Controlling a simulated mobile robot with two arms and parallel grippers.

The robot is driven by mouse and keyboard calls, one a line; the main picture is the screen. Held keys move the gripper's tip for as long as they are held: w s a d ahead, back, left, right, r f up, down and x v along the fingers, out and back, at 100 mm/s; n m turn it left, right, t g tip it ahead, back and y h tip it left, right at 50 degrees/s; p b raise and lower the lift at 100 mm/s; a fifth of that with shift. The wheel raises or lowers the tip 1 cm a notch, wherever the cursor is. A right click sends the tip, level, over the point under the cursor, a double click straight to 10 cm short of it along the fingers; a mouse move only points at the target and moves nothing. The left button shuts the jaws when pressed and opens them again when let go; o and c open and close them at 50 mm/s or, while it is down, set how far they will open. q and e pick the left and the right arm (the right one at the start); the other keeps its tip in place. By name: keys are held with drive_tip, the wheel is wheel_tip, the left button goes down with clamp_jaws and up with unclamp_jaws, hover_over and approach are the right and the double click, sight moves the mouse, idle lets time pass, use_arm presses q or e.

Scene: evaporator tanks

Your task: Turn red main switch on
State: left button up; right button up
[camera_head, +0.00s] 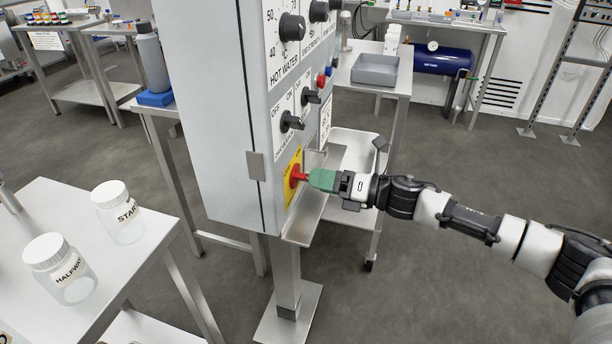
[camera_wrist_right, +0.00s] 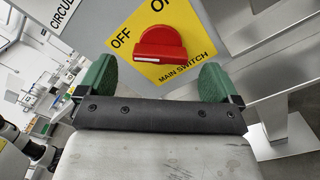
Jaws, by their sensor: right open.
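The red main switch (camera_head: 297,176) sits on a yellow plate low on the side face of the grey control cabinet (camera_head: 215,120). My right gripper (camera_head: 318,180) is in front of the switch. In the wrist view its green fingers (camera_wrist_right: 157,82) are open, one on each side of the knob, with gaps between them and it. My left gripper is not in view.
Black knobs (camera_head: 291,122) and a red button (camera_head: 321,81) are above the switch on the cabinet. A metal ledge (camera_head: 307,215) juts out below it. A table (camera_head: 150,225) with labelled jars stands at left. The floor at right is free.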

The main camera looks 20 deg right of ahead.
sight(306, 178)
drive_tip(key=x, duration=0.4)
drive_tip(key=shift+w, duration=0.1)
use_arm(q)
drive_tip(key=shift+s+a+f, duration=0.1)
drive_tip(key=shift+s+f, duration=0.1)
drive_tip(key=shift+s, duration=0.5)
use_arm(e)
drive_tip(key=c, duration=0.9)
